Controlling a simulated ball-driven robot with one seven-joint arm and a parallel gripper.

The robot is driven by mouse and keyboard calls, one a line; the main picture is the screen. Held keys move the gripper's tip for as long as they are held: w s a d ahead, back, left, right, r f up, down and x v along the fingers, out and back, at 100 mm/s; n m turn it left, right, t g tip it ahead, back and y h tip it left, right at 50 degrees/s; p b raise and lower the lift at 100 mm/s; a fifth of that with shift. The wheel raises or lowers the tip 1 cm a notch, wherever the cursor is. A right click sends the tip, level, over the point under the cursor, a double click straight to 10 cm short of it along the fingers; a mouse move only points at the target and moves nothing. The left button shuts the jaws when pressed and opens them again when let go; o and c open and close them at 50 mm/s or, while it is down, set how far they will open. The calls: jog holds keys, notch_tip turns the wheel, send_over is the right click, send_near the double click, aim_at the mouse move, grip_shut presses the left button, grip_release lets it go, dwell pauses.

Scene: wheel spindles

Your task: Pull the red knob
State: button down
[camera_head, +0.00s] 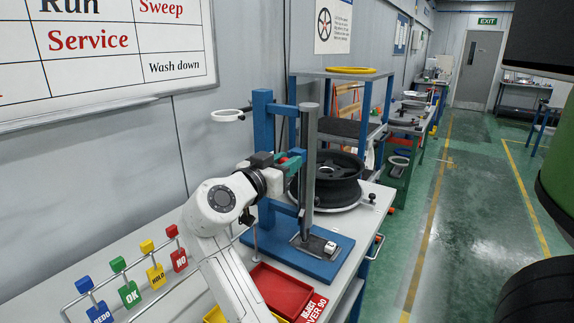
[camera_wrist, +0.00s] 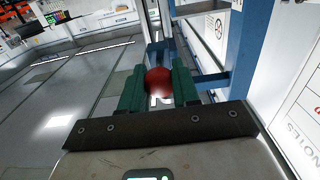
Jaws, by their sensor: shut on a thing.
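The red knob (camera_wrist: 158,81) is a round ball held between the two green fingers of my gripper (camera_wrist: 159,88) in the wrist view. The fingers press on it from both sides. In the head view my gripper (camera_head: 290,163) is at the blue stand (camera_head: 262,125), beside its grey upright column (camera_head: 308,150). Only a small bit of red (camera_head: 284,159) shows between the fingers there. The knob's stem and its mount are mostly hidden.
A red tray (camera_head: 280,290) and several coloured tags on wire stands (camera_head: 130,290) are on the bench in front. A white ring (camera_head: 228,115) sticks out left of the stand. Open floor lies to the right.

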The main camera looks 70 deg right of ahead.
jog(key=c, duration=0.9)
grip_release()
jog(key=shift+o, duration=0.2)
jog(key=shift+w+a, duration=0.1)
jog(key=b+v, duration=0.2)
jog(key=v, duration=0.8)
jog(key=shift+a, duration=0.35)
jog(key=shift+r, duration=0.1)
